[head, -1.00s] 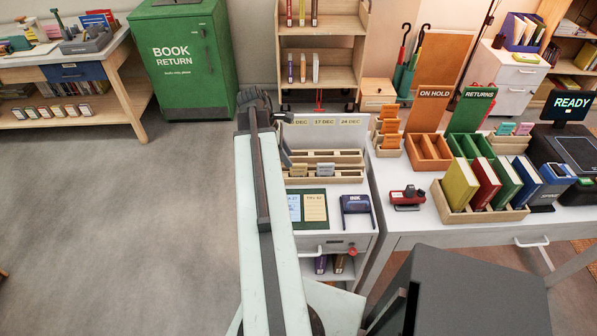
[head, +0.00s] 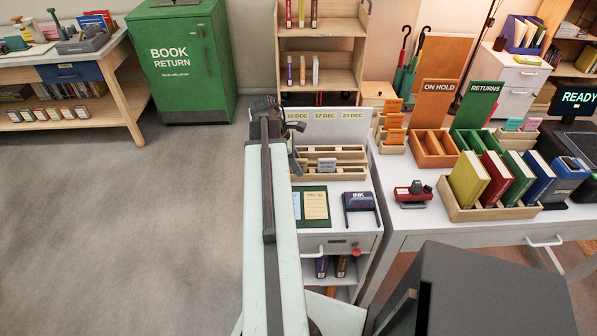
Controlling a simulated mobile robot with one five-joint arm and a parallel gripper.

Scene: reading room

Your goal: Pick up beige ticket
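A beige ticket (head: 316,205) lies flat on a dark green mat (head: 316,225) on the white cabinet top, just right of my arm. A blue ticket (head: 297,205) lies beside it on the mat, partly hidden by my arm. My gripper (head: 294,140) is in the head view at the far end of my arm, beyond the mat, near the left end of the wooden ticket rack. It is apart from the beige ticket. Its fingers are small and dark, and their opening is not clear.
The wooden rack (head: 348,173) holds a blue-grey ticket (head: 327,165) behind the mat; a date board (head: 352,128) stands behind it. A red stamp (head: 413,194) is on the desk. The floor at left is clear.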

